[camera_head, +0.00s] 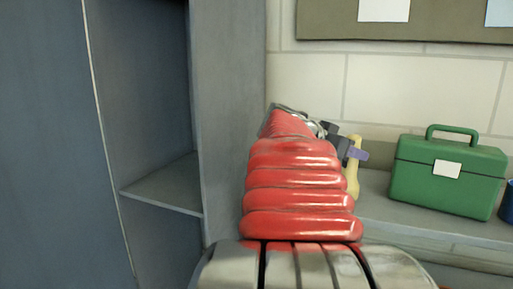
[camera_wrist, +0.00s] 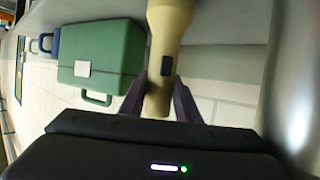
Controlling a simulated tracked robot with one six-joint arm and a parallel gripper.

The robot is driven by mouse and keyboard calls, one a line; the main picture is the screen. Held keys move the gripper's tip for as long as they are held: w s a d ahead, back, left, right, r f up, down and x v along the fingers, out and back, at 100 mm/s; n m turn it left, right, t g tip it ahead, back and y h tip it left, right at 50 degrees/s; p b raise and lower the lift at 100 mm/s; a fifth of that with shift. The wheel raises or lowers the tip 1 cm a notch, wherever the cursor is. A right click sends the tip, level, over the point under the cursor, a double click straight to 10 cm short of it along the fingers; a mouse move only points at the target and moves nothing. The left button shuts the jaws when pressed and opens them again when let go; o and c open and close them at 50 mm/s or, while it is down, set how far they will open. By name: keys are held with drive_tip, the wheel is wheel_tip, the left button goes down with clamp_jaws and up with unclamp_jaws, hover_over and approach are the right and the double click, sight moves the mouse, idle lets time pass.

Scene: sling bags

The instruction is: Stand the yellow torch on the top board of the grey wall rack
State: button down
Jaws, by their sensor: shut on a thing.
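The yellow torch (camera_head: 353,178) is roughly upright in the head view, right of my red arm, which hides part of it. In the wrist view, which is upside down, the torch (camera_wrist: 163,50) runs between my fingers, its wider end away from the palm. My gripper (camera_head: 352,150) is shut on the torch's narrower part; its dark fingers also show in the wrist view (camera_wrist: 160,95). A grey board (camera_head: 385,212), seemingly the top of the wall rack, runs along the wall behind and below the torch. I cannot tell whether the torch touches it.
A green toolbox (camera_head: 448,180) stands on the board to the right of the torch, with a blue item (camera_head: 507,203) at its right. A tall grey open cabinet (camera_head: 232,120) stands to the left of my arm. Bare board shows between torch and toolbox.

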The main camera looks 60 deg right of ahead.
drive_tip(key=c, duration=1.3)
unclamp_jaws()
drive_tip(key=shift+c, duration=0.2)
drive_tip(key=v, duration=1.2)
drive_tip(key=shift+r, duration=0.15)
